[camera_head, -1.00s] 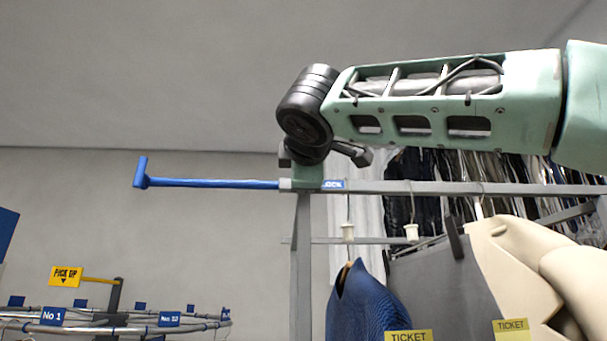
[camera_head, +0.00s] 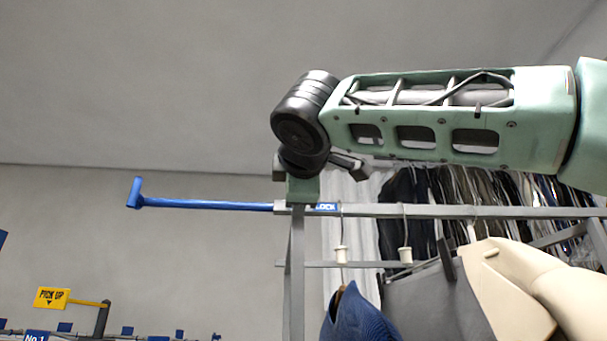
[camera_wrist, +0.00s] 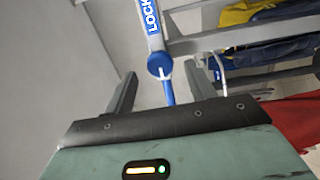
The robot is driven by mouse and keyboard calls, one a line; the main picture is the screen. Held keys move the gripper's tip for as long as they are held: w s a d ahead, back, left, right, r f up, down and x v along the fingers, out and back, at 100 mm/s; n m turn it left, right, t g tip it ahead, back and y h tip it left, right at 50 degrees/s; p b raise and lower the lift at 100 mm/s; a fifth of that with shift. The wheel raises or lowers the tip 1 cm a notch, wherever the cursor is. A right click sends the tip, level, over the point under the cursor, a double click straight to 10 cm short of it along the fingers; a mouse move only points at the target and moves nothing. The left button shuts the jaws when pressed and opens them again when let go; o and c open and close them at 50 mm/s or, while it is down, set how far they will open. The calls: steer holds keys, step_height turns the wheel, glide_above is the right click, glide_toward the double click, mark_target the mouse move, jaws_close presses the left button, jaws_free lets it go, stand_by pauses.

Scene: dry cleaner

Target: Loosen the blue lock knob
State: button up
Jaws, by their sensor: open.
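The blue lock knob (camera_wrist: 159,64) shows in the wrist view as a round blue end below a white-on-blue LOCK label (camera_wrist: 151,16). A blue rod (camera_wrist: 167,90) runs from it down between the fingers. My gripper (camera_wrist: 161,75) is open, one finger on each side of the knob and rod, with gaps visible. Whether the knob is at fingertip depth is unclear. In the head view, the LOCK label (camera_head: 325,207) sits on the rail beside my green hand (camera_head: 303,188). The knob and fingertips are not clearly visible there.
A blue T-ended bar (camera_head: 205,205) sticks out left from the grey rail (camera_head: 450,211). Hangers and a blue garment (camera_head: 358,318) hang below, with a beige garment (camera_head: 500,285) at right. A yellow PICK UP sign (camera_head: 51,298) stands at lower left. The upper left is clear.

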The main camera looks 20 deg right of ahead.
steer(key=b+v, duration=0.2)
steer(key=v, duration=1.2)
steer(key=shift+s, duration=0.25)
steer(key=shift+a, duration=0.1)
steer(key=w+a+f+g+y, duration=0.2)
steer(key=f+g, duration=0.1)
steer(key=f, duration=0.9)
steer(key=w+a+f+n+g+y, duration=0.1)
steer(key=w+a+f+g, duration=0.15)
steer(key=f, duration=0.95)
steer(key=w+a+f+g+y, duration=0.2)
steer(key=a+f+g, duration=0.1)
steer(key=f, duration=0.9)
steer(key=s+d+f+m+g, duration=0.2)
steer(key=s+f, duration=0.3)
steer(key=f, duration=0.4)
steer(key=s+d+f+m+g, duration=0.2)
steer(key=s+f, duration=0.3)
steer(key=f, duration=0.4)
steer(key=s+d+f+m+g+y, duration=0.1)
steer(key=s+d+f+m+g, duration=0.2)
steer(key=f, duration=0.7)
steer(key=s+g, duration=0.1)
steer(key=s, duration=0.1)
steer(key=shift+s+m+g, duration=0.35)
steer(key=shift+m, duration=0.05)
steer(key=shift+r, duration=0.1)
